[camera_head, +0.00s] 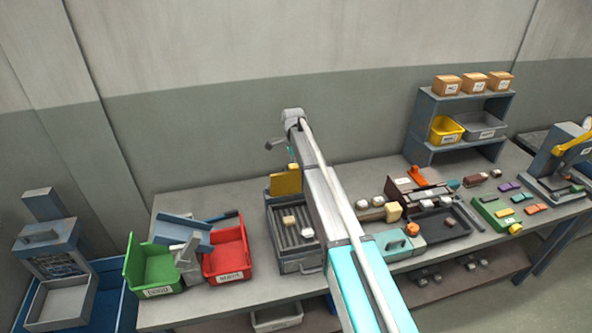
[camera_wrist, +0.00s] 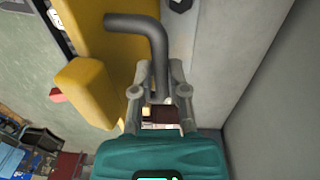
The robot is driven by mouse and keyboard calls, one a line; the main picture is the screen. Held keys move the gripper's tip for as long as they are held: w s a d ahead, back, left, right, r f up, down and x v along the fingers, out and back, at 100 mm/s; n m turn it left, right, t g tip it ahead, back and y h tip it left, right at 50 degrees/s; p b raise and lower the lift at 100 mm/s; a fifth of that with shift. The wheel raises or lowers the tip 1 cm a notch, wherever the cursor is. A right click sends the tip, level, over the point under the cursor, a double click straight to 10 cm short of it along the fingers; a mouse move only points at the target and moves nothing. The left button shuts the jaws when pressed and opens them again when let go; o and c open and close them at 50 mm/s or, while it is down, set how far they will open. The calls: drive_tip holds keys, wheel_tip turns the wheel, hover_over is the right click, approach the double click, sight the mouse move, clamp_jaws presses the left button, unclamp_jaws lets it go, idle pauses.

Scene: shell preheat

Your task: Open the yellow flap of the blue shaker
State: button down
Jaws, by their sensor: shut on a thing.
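The blue shaker (camera_head: 285,262) is a dark grey-blue box with a slatted top, mid-bench in the head view. Its yellow flap (camera_head: 286,182) stands roughly upright at the back, partly hidden by my arm. In the wrist view the yellow flap (camera_wrist: 122,45) fills the upper left, with a dark bent handle rod (camera_wrist: 145,25) in front of it. My gripper (camera_wrist: 161,82) is shut on the handle rod, which runs down between its two fingers. In the head view my arm hides most of the gripper.
Two small blocks lie on the shaker's slats. A green bin (camera_head: 150,270) and a red bin (camera_head: 228,256) stand to its left. A teal box (camera_head: 396,243) and small parts lie to its right. The wall (camera_head: 210,130) is close behind the bench.

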drive_tip(key=w+a+f+b, duration=0.1)
drive_tip(key=w+f+b, duration=0.1)
drive_tip(key=w, duration=0.4)
drive_tip(key=shift+a+f, duration=0.15)
drive_tip(key=shift+a, duration=0.15)
drive_tip(key=shift+b, duration=0.3)
drive_tip(key=c, duration=0.8)
unclamp_jaws()
drive_tip(key=shift+c, duration=0.2)
drive_tip(key=shift+o, duration=0.9)
drive_tip(key=shift+w+f, duration=0.2)
drive_tip(key=shift+w, duration=0.1)
